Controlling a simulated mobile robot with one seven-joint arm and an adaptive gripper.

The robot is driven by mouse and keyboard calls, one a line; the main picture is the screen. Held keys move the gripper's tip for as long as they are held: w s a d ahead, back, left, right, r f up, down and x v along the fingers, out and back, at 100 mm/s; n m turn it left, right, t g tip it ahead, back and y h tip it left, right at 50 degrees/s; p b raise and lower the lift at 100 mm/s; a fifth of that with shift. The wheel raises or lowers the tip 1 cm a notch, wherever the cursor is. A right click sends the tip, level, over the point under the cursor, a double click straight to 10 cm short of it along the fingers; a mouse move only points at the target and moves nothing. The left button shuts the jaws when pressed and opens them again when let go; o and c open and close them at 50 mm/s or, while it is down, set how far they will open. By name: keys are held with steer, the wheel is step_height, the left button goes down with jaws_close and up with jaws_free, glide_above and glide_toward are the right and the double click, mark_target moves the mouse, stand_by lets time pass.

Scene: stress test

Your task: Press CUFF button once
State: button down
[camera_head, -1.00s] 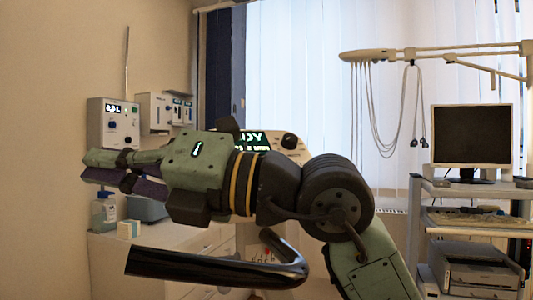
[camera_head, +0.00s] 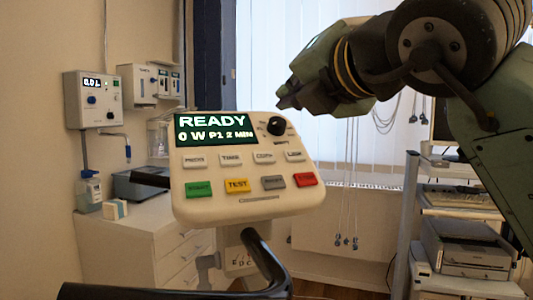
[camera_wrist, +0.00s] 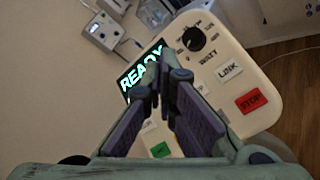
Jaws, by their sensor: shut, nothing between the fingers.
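A cream control panel (camera_head: 250,204) stands upright in the head view, with a lit screen (camera_head: 214,128) reading READY. The CUFF button (camera_head: 265,157) is a pale key in its upper row, third from the left, beside the LINK button (camera_head: 295,156). My gripper (camera_head: 284,101) is at the panel's upper right corner, seen edge-on. In the wrist view my gripper (camera_wrist: 165,80) is shut and empty, pointing at the panel. There the CUFF key (camera_wrist: 203,89) is partly hidden behind the right finger. I cannot tell any contact.
Below CUFF lie the yellow TEST key (camera_head: 237,185), the grey RESET key (camera_head: 273,184) and the red STOP key (camera_head: 305,179). A dark knob (camera_head: 277,126) sits above. A black curved bar (camera_head: 262,262) crosses in front, low. A monitor cart stands right.

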mark_target(264, 157)
steer(key=shift+f, duration=0.1)
steer(key=w+f+b, duration=0.1)
steer(key=f, duration=0.1)
steer(key=w+a+f+b, duration=0.1)
steer(key=f, duration=0.1)
steer(key=w+f+b, duration=0.1)
steer(key=w+f, duration=0.1)
steer(key=shift+a, duration=0.35)
steer(key=shift+w+a+f+b, duration=0.2)
steer(key=shift+w+f+b, duration=0.2)
steer(key=shift+w+b, duration=0.15)
steer(key=shift+f, duration=0.1)
stand_by(0.9)
steer(key=shift+w+a+f+b, duration=0.1)
steer(key=shift+w+f+b, duration=0.1)
steer(key=shift+b, duration=0.3)
steer(key=shift+w+a+f+b, duration=0.1)
steer(key=shift+w+f+b, duration=0.1)
steer(key=shift+f+b, duration=0.15)
stand_by(0.6)
steer(key=shift+r, duration=0.15)
steer(key=shift+s+d+r, duration=0.2)
steer(key=shift+s+r, duration=0.25)
steer(key=shift+r, duration=0.05)
